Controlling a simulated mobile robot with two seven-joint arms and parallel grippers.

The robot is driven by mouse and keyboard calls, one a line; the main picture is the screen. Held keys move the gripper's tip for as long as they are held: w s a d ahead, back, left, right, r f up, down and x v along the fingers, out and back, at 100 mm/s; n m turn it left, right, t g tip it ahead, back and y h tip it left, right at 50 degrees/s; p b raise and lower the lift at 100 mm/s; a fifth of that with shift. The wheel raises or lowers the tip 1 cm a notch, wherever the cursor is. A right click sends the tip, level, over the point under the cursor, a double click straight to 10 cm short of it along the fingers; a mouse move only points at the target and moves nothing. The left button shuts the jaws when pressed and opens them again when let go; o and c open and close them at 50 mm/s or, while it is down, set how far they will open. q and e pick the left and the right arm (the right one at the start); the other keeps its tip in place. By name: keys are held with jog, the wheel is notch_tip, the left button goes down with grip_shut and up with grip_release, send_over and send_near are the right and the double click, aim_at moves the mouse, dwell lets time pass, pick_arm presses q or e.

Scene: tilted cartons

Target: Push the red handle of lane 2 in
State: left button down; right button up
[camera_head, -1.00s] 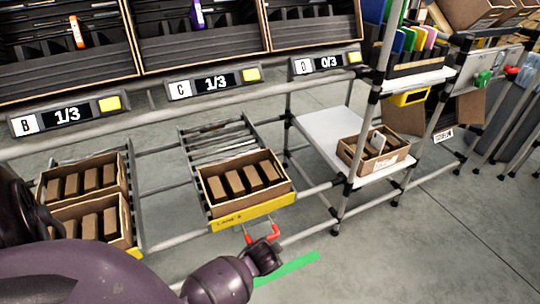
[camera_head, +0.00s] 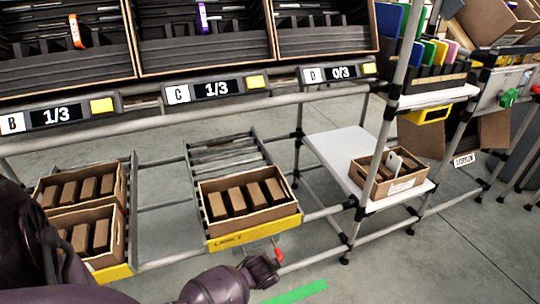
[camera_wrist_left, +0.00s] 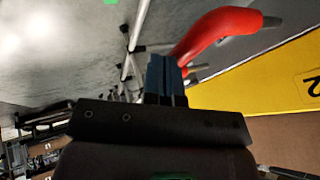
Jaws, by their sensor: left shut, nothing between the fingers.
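The red handle (camera_head: 279,254) hangs below the yellow front strip (camera_head: 256,233) of lane 2 in the head view, partly hidden by my left wrist. In the left wrist view the red handle (camera_wrist_left: 222,30) curves up and right from beside my fingertips, in front of the yellow strip (camera_wrist_left: 285,80) with its "2". My left gripper (camera_wrist_left: 166,66) is shut and empty, its blue-grey fingers right at the handle's near end; I cannot tell whether they touch. In the head view my left wrist is just below the handle and its fingers are hidden. My right gripper is not in view.
A carton (camera_head: 258,219) with several brown boxes sits on lane 2. Two more cartons stand on the left lane (camera_head: 115,272). A white shelf (camera_head: 330,145) with another carton (camera_head: 405,184) is at right. A grey rail (camera_head: 200,110) runs above the lanes. The lower right floor is clear.

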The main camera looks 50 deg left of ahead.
pick_arm(q)
jog(key=a, duration=0.1)
jog(key=w+a, duration=0.1)
jog(key=a, duration=0.1)
jog(key=w+a, duration=0.1)
jog(key=a, duration=0.1)
jog(key=shift+w+a+r+p, duration=0.1)
jog(key=shift+p, duration=0.2)
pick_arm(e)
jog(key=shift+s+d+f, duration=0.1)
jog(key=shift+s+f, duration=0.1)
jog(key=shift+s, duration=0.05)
pick_arm(q)
jog(key=shift+a, duration=0.1)
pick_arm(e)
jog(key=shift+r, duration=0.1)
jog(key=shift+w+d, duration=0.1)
